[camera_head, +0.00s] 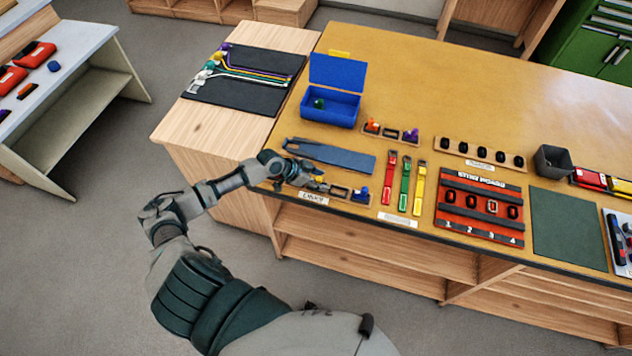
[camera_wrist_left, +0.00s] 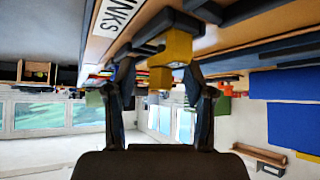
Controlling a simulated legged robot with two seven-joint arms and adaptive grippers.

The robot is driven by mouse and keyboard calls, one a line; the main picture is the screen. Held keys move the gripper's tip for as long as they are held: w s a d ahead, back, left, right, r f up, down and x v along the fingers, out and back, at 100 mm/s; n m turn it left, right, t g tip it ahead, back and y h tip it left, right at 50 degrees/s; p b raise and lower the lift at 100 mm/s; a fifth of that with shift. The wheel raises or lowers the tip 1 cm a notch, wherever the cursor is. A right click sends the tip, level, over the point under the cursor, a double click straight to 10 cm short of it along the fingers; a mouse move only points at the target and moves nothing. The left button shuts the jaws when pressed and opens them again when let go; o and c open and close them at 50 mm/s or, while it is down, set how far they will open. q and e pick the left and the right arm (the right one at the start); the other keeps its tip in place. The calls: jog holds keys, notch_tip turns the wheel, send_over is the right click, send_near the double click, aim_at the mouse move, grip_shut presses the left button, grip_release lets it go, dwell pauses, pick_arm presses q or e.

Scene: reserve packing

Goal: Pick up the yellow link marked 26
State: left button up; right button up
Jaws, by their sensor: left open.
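In the left wrist view a yellow link (camera_wrist_left: 175,48) stands on a holder at the bench edge, just ahead of my left gripper (camera_wrist_left: 160,78). The two fingers are spread, with the yellow link between and beyond their tips; I cannot tell whether either touches it. No number can be read on it. In the head view my left gripper (camera_head: 304,174) is low over the left end of the links rack (camera_head: 345,201). The yellow link (camera_head: 318,181) shows there partly, beside the fingers. My right gripper is not in view.
A blue link (camera_head: 361,194) stands at the rack's right end. A blue-grey flat piece (camera_head: 335,155) lies just behind, and an open blue box (camera_head: 331,106) farther back. Red, green and yellow straps (camera_head: 405,185) lie to the right. The rear bench top (camera_head: 450,85) is clear.

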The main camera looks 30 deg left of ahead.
pick_arm(q)
grip_shut()
jog(key=shift+s, duration=0.1)
dwell(0.3)
